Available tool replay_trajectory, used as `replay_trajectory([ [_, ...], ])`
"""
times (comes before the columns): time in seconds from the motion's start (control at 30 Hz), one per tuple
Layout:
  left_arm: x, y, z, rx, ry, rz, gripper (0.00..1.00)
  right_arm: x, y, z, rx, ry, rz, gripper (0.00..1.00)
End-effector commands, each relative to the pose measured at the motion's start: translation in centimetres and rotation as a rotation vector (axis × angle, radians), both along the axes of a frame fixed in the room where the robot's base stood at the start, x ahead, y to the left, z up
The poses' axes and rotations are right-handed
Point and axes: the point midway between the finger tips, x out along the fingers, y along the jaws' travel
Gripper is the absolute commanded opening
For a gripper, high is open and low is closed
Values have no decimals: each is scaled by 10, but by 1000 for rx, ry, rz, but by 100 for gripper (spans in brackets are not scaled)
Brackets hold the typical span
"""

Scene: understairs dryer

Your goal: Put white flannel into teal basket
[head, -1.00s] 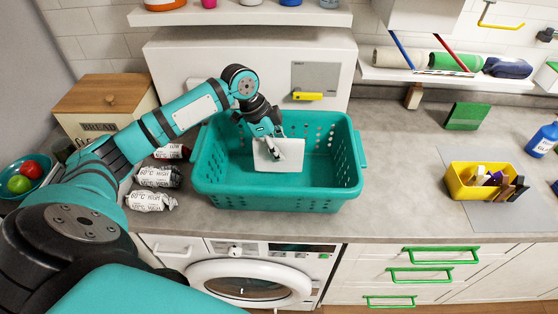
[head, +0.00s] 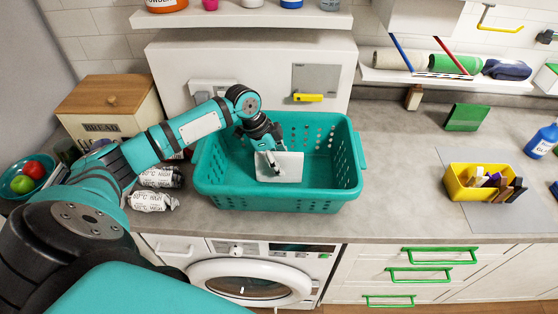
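The teal basket (head: 278,198) stands on the grey worktop, its open top facing up. My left gripper (head: 271,166) reaches down into the basket from the left and is shut on the white flannel (head: 288,171). The flannel hangs flat and upright from the fingertips, inside the basket's walls. I cannot tell whether its lower edge touches the basket floor. My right gripper is not in view.
A bread box (head: 105,98), white bags (head: 152,200) and a bowl of fruit (head: 28,178) are left of the basket. A yellow bin (head: 480,195) of small items sits on a grey mat at the right. Worktop between basket and mat is clear.

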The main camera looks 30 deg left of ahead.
Motion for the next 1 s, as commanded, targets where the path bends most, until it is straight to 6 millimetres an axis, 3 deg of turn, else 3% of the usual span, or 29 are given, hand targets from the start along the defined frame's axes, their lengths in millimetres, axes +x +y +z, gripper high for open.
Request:
replay_trajectory([
  [0.27, -1, 5, 10, 2, -2, 1, 44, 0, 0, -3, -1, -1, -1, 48],
  [0.7, -19, 32, 90, 2, -3, 0, 44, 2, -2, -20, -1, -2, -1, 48],
  [1.0, -24, 39, 112, 0, 1, 0, 44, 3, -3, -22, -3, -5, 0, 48],
])
